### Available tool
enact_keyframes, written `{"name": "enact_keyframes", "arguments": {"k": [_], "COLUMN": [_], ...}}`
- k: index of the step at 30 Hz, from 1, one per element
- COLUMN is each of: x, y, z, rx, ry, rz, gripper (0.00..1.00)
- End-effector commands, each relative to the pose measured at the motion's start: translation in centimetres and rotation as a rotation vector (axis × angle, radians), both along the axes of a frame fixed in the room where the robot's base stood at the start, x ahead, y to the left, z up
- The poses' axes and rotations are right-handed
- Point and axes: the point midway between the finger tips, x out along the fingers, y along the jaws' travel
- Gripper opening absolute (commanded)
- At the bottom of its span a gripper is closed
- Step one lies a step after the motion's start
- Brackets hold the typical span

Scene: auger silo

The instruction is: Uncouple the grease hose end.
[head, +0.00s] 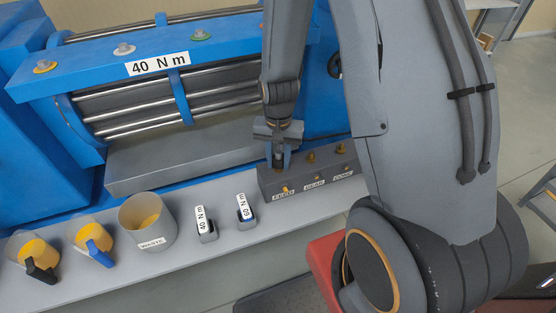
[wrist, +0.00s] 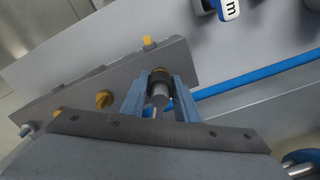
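The grease hose end (wrist: 159,89) is a dark and grey cylinder with an orange ring, seated upright at one end of a grey port block (wrist: 60,98). My gripper (wrist: 160,80) has one finger on each side of it, and the wrist view shows no clear gap between them. In the head view my gripper (head: 281,160) points down at the left end of the block (head: 300,178), and the fingers largely hide the hose end. Labels and brass fittings line the rest of the block.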

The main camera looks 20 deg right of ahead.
Motion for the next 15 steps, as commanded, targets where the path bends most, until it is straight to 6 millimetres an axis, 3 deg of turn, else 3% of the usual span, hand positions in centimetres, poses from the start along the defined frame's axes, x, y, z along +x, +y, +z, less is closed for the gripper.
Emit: {"name": "enact_keyframes", "arguments": {"k": [1, 3, 15], "x": [0.0, 0.01, 0.0], "y": [0.0, 0.0, 0.01], "z": [0.01, 0.02, 0.48], "rx": [0.0, 0.0, 0.0], "ry": [0.0, 0.0, 0.0], "rz": [0.0, 0.0, 0.0], "gripper": [0.12, 0.0, 0.0]}}
